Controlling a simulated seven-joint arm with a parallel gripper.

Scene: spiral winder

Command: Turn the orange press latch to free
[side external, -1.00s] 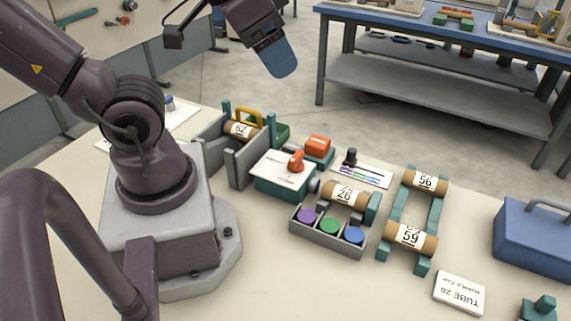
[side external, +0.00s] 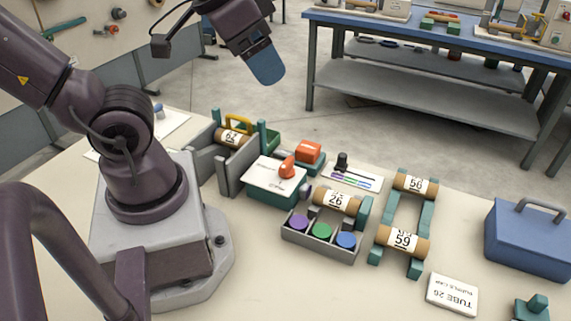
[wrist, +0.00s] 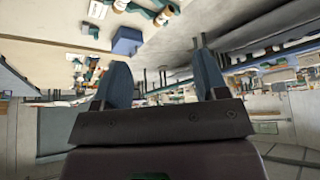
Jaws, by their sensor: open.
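The orange latch (side external: 287,168) is a small knob on the white top of a teal press box (side external: 272,194) in the middle of the bench. The exact way it is turned is hard to read at this size. My gripper (side external: 268,68) has blue fingers and hangs high above and behind the press, well apart from the latch. In the wrist view my gripper (wrist: 163,85) shows two fingers spread apart with nothing between them. I cannot make out the latch in the wrist view.
An orange block (side external: 308,152) sits behind the press. Tube 26 (side external: 335,201) lies right of it, behind a tray (side external: 318,248) of purple, green and blue caps. A rack holds tubes 56 (side external: 414,185) and 59 (side external: 402,239). A blue toolbox (side external: 528,238) stands far right.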

